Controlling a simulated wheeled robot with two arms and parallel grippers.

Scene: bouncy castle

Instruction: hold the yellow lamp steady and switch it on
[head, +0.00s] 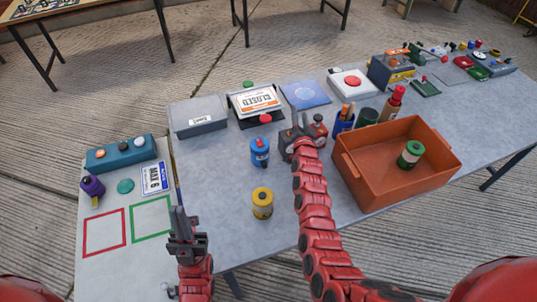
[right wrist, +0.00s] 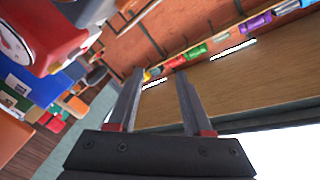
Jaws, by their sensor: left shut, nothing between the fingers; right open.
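The yellow lamp (head: 262,203), a short cylinder with a dark band, stands upright on the grey table near its front edge in the head view. My left gripper (head: 179,212) is shut and empty, left of the lamp and in front of the table, apart from it. My right arm reaches over the table to the right of the lamp. My right gripper (head: 303,122) is beyond the lamp, by a dark red-topped item. In the right wrist view my right gripper (right wrist: 160,74) is open, with nothing between its fingers. The yellow lamp is not recognisable there.
A blue lamp (head: 260,152) stands behind the yellow one. An orange crate (head: 350,172) with a green lamp (head: 410,154) inside stands to the right. A side table with red and green outlined squares (head: 104,242) is at left. Table surface around the yellow lamp is clear.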

